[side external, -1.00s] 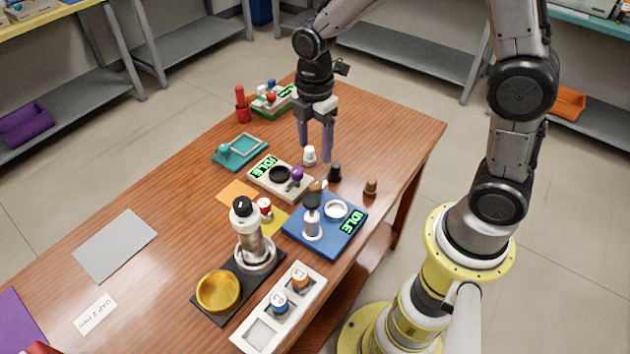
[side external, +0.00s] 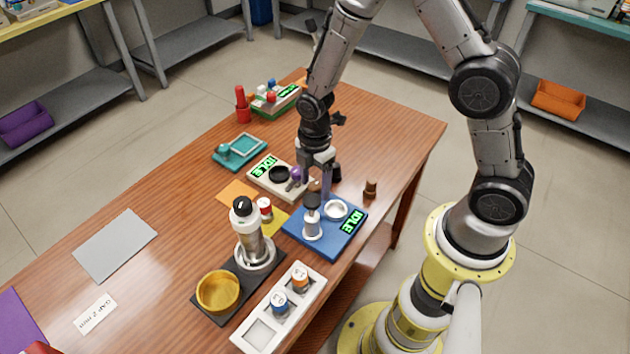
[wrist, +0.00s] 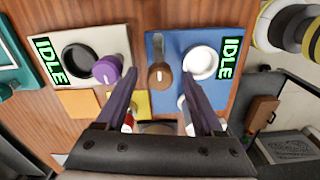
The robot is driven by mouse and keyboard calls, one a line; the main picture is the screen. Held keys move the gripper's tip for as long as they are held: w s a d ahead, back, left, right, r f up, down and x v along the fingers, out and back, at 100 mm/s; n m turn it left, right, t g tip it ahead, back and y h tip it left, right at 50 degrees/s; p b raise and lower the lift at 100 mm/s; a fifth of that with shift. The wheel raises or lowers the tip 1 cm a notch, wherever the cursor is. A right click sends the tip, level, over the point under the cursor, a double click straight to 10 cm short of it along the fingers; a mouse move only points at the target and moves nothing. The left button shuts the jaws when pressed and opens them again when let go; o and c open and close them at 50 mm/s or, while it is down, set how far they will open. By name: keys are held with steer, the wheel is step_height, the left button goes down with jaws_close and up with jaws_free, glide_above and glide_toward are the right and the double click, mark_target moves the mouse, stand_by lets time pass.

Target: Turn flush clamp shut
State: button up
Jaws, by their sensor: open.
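No label marks the flush clamp, so I cannot tell for sure which knob it is. A purple knob (wrist: 107,69) sits on the neighbouring beige base (wrist: 88,42), beside a black round cup (wrist: 79,59). My gripper (wrist: 161,82) is open and points down, with the brown knob between its two fingers in the wrist view. In the side view my gripper (side external: 313,186) is low over the blue base's far edge. Finger contact cannot be told.
Both bases show a green IDLE display (side external: 353,219). A black stand with a gold bowl (side external: 218,291) and a white rack (side external: 255,335) are nearer the camera.

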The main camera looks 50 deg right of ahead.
jaws_close()
steer(key=shift+m, duration=0.4)
steer(key=m, duration=0.3)
steer(key=shift+m, duration=0.4)
steer(key=m, duration=1.3)
steer(key=shift+m, duration=0.3)
